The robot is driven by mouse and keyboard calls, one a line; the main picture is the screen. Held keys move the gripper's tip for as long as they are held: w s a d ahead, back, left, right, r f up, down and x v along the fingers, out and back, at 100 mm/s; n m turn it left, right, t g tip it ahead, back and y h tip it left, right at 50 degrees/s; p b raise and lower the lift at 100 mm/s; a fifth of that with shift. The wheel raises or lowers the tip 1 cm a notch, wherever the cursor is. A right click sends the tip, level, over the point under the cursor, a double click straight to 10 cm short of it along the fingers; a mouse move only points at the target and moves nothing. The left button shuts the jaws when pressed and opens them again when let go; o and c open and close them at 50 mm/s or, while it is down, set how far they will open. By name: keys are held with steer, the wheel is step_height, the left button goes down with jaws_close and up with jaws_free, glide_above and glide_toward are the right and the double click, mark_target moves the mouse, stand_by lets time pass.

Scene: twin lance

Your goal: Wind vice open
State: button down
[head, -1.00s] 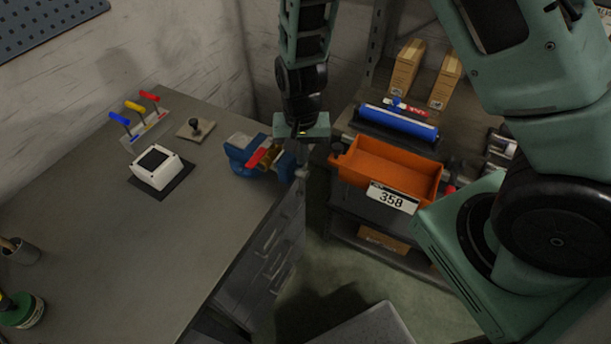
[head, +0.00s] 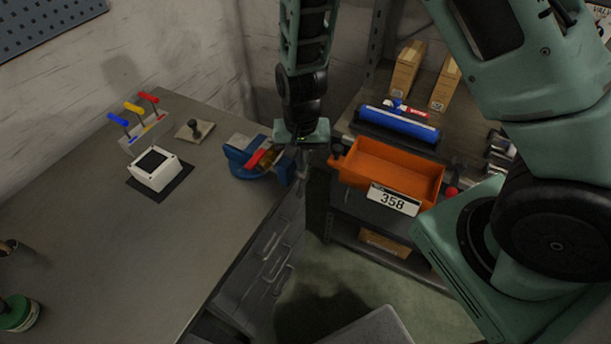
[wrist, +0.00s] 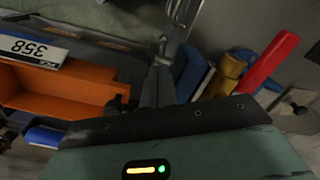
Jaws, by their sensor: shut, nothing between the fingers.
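The blue vice (head: 240,158) sits at the right edge of the bench. A brass piece (wrist: 232,68) with a red lever (wrist: 268,62) is at its jaws; I cannot tell how tightly it is held. In the wrist view, part of the vice's blue body (wrist: 192,72) and a grey metal bar (wrist: 181,28) show close to the fingertips. My gripper (head: 301,164) points down just right of the vice, at its outer end. Its fingers (wrist: 158,78) are together and empty. They partly hide the vice's handle end, and I cannot tell whether they touch the bar.
An orange bin (head: 392,168) marked 358 stands right of my gripper on a shelf unit, with a blue roll (head: 398,122) behind it. A white box (head: 153,174) and a rack with coloured handles (head: 139,132) are on the bench.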

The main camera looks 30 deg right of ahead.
steer(key=shift+d, duration=0.1)
steer(key=shift+w+d+f, duration=0.15)
steer(key=shift+w+d, duration=0.1)
steer(key=shift+d, duration=0.1)
stand_by(0.3)
steer(key=shift+w+d+f, duration=0.15)
steer(key=shift+w+d, duration=0.15)
stand_by(0.4)
steer(key=shift+w+d+f+b, duration=0.25)
steer(key=shift+w+d+b, duration=0.05)
steer(key=shift+d, duration=0.05)
steer(key=shift+d+f, duration=0.1)
steer(key=shift+w+d+f, duration=0.15)
steer(key=shift+d+f, duration=0.05)
steer(key=shift+f, duration=0.05)
stand_by(0.4)
steer(key=shift+f+b, duration=0.1)
steer(key=shift+b, duration=0.2)
